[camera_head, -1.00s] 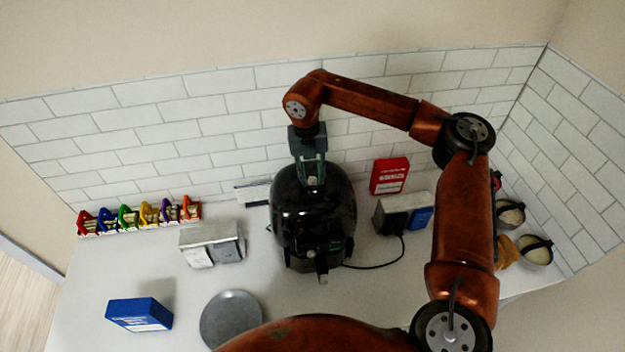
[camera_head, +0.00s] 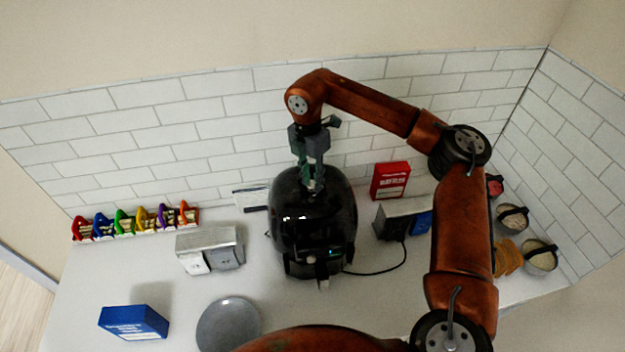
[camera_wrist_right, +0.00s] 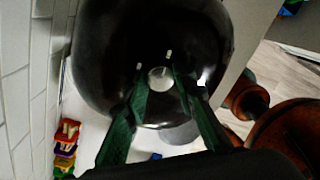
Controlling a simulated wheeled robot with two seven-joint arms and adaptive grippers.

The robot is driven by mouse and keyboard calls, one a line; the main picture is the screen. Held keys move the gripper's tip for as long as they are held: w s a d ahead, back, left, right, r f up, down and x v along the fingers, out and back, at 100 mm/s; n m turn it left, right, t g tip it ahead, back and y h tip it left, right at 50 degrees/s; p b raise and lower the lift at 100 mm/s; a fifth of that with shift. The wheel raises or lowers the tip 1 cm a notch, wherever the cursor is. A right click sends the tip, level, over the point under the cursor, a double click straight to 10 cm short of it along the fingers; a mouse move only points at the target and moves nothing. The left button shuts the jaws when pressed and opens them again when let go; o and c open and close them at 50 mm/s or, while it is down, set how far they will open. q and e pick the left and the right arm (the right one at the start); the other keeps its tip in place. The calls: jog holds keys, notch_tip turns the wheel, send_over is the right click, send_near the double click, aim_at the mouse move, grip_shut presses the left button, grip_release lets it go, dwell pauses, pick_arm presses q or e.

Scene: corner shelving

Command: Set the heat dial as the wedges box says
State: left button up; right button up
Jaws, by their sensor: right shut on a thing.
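A glossy black air fryer (camera_head: 312,228) stands on the counter against the tiled wall, with a small teal light on its front. In the right wrist view, a round grey dial (camera_wrist_right: 160,80) sits on its dark top. My right gripper (camera_head: 314,188) points straight down at the top of the fryer. In the right wrist view its green fingers (camera_wrist_right: 155,74) are shut on the dial, one on each side. A red box (camera_head: 390,181) stands behind at the right, and a blue box (camera_head: 134,322) lies at the front left. Their print is too small to read. My left gripper is out of view.
A grey holder (camera_head: 209,240) stands left of the fryer, with a row of coloured clips (camera_head: 135,222) farther left. A grey plate (camera_head: 228,325) lies in front. A second holder (camera_head: 400,220) and bowls (camera_head: 540,258) are at right. A cable crosses the counter.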

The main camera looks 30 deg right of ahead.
aim_at(311, 181)
jog(key=shift+m, duration=0.5)
jog(key=o, duration=1.2)
jog(key=shift+c, duration=0.2)
notch_tip(311, 181, up, 12)
jog(key=shift+w+a, duration=0.15)
jog(key=shift+w, duration=0.3)
